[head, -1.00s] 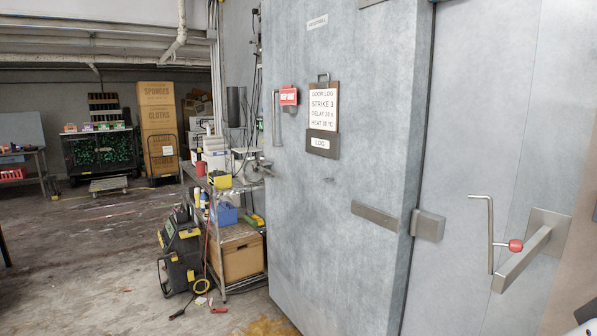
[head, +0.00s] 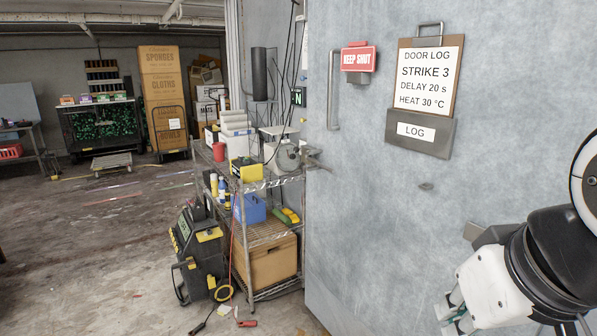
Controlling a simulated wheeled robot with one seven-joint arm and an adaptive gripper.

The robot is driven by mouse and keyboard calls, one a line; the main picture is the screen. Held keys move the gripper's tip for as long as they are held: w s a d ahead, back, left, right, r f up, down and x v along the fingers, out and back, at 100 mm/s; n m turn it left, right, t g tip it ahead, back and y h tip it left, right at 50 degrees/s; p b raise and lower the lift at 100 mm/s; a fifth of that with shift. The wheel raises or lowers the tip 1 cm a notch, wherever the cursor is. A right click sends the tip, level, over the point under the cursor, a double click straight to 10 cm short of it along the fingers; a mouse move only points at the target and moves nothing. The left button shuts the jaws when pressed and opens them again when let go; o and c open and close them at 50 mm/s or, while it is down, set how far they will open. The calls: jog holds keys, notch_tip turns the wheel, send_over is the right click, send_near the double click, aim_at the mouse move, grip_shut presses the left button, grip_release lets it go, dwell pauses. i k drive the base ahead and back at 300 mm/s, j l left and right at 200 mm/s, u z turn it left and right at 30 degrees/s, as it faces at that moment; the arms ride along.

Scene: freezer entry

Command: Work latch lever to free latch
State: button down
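The large grey freezer door (head: 385,220) fills the right half of the head view. A vertical metal handle (head: 333,90) is near its left edge. A small metal fitting (head: 318,163) sticks out at that edge beside the shelf; I cannot tell if it is part of the latch. A grey metal bar (head: 488,235) on the door is partly covered by my arm. The rod lever with a red knob seen earlier is outside the view now. My gripper (head: 457,318) is at the lower right in front of the door; its fingers are small and partly cut off, so their opening is unclear.
A wire shelf cart (head: 265,240) with a blue bin (head: 250,209) and a cardboard box (head: 267,262) stands against the door's left side. A black and yellow machine (head: 197,248) with cables is on the floor beside it. The floor (head: 110,240) further left is mostly clear.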

aim_at(306, 158)
jog(key=i+j, duration=0.25)
jog(key=i, duration=0.2)
jog(key=i+j+u, duration=0.15)
jog(key=i+u, duration=0.2)
jog(key=i, duration=0.5)
